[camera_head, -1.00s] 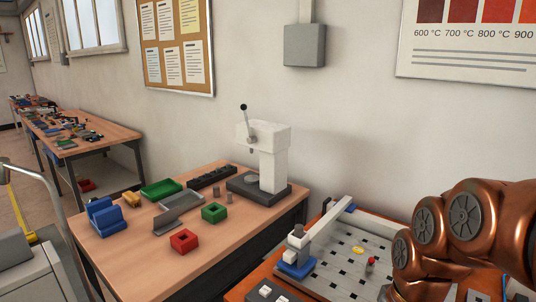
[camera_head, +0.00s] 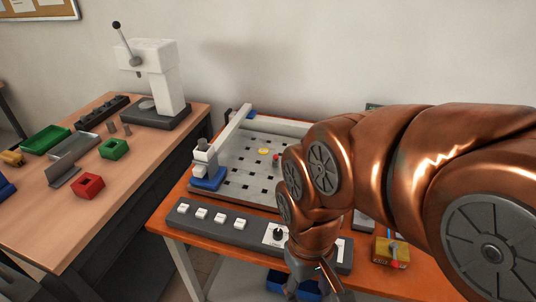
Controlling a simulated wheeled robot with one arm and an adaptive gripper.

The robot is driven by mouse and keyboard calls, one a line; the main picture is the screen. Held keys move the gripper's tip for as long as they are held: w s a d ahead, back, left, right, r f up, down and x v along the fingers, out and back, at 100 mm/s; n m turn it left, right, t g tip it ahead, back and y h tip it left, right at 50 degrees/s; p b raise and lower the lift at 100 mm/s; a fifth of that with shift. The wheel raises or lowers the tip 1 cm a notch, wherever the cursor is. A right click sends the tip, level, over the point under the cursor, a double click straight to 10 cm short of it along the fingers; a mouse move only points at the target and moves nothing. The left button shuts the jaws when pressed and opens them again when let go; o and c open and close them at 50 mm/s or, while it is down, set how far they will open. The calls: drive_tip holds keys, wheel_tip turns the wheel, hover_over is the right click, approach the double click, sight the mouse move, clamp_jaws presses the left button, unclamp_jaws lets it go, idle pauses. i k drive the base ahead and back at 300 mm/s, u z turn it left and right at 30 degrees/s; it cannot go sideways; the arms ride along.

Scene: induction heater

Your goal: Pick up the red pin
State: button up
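A small upright piece with a red top (camera_head: 276,158) stands on the grey slotted plate (camera_head: 240,180), just left of my copper arm. It looks like the red pin, but it is small. Another small red-tipped piece (camera_head: 394,263) shows at the yellow block (camera_head: 391,250) on the orange bench, to the right of my wrist. My gripper (camera_head: 316,294) points down at the bottom edge of the picture, in front of the bench. Its fingertips are cut off or too dark to read, so its opening is unclear. It is apart from both red pieces.
A grey button panel (camera_head: 225,225) runs along the bench's front edge. A blue-based clamp piece (camera_head: 208,178) and a pale bar stand at the plate's left. A wooden table (camera_head: 120,195) at left holds red and green blocks and a white press (camera_head: 155,75).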

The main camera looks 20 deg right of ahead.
sight(276, 162)
drive_tip(key=z, duration=0.05)
drive_tip(key=k, duration=1)
drive_tip(key=u, duration=1.1)
drive_tip(key=i, duration=1)
drive_tip(key=z, duration=0.45)
drive_tip(key=i, duration=0.85)
drive_tip(key=z, duration=0.7)
